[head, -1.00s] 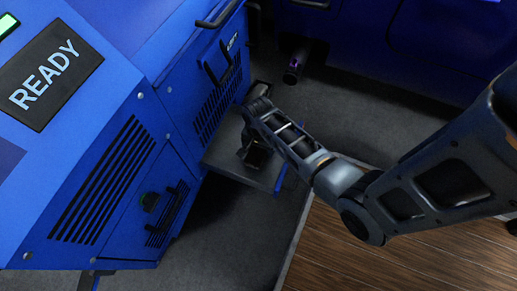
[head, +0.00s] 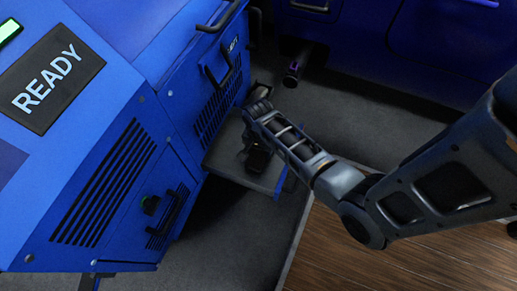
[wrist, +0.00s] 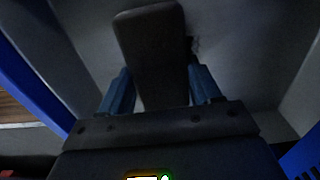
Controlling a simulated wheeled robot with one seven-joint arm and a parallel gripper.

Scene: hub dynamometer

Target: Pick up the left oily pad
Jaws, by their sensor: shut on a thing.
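In the wrist view a dark, flat oily pad (wrist: 150,38) sits between the two blue fingers of my gripper (wrist: 162,88). The fingers are shut on its sides, and its far end reaches out past them. In the head view my gripper is over the grey open drawer (head: 227,163) of the blue machine, but my arm hides most of it and I cannot make out the pad there. No second pad shows clearly.
The blue machine (head: 110,200) with a READY display (head: 50,78) fills the left side. The drawer's pale walls (wrist: 230,40) rise close around the fingers. More blue cabinets (head: 440,45) stand at the back. Grey floor is open behind my arm.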

